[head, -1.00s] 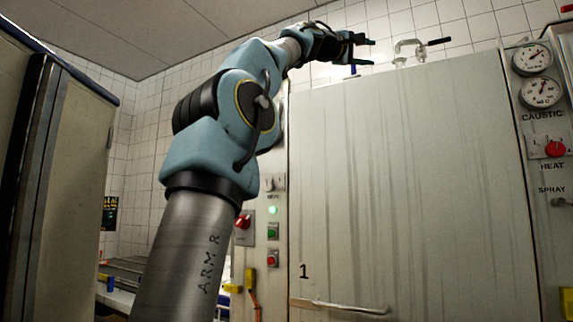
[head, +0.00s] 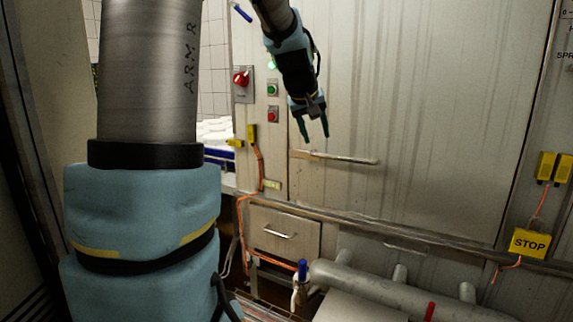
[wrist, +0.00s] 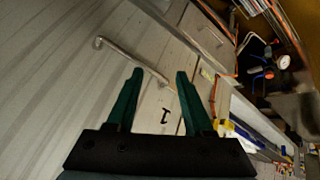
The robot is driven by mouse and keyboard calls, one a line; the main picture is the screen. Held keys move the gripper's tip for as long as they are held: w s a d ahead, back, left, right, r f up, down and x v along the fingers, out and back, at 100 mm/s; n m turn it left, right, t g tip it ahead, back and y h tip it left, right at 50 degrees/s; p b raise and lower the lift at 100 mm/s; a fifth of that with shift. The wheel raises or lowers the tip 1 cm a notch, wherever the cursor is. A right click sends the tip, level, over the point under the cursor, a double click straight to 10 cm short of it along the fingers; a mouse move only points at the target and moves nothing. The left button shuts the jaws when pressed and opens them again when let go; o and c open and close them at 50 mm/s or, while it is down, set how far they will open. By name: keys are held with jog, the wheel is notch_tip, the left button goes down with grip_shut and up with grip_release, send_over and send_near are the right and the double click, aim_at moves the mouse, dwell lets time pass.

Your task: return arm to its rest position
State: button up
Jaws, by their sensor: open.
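My gripper (head: 315,128) is open and empty in the head view, its dark green fingers pointing down. It hangs in front of the large steel cabinet door (head: 420,110), just above the left part of the door's bar handle (head: 340,159). I cannot tell how far it is from the door. The wrist view shows the two green fingers (wrist: 155,95) spread apart with nothing between them.
Left of the door is a panel with a red switch (head: 241,79) and green and red buttons. Below are a drawer (head: 285,232), grey pipes (head: 400,293) and a blue-topped valve (head: 302,270). A yellow STOP box (head: 529,243) is at right.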

jog(key=s+a+f+m+g+y, duration=0.1)
jog(key=s+a+f+g, duration=0.1)
jog(key=s+a+f, duration=0.5)
jog(key=s+a+f+g+y, duration=0.2)
jog(key=s+a+f, duration=0.5)
jog(key=s+f, duration=0.4)
jog(key=s+g, duration=0.1)
jog(key=s, duration=0.3)
jog(key=shift+f+m+p, duration=0.2)
jog(key=shift+m+p, duration=0.2)
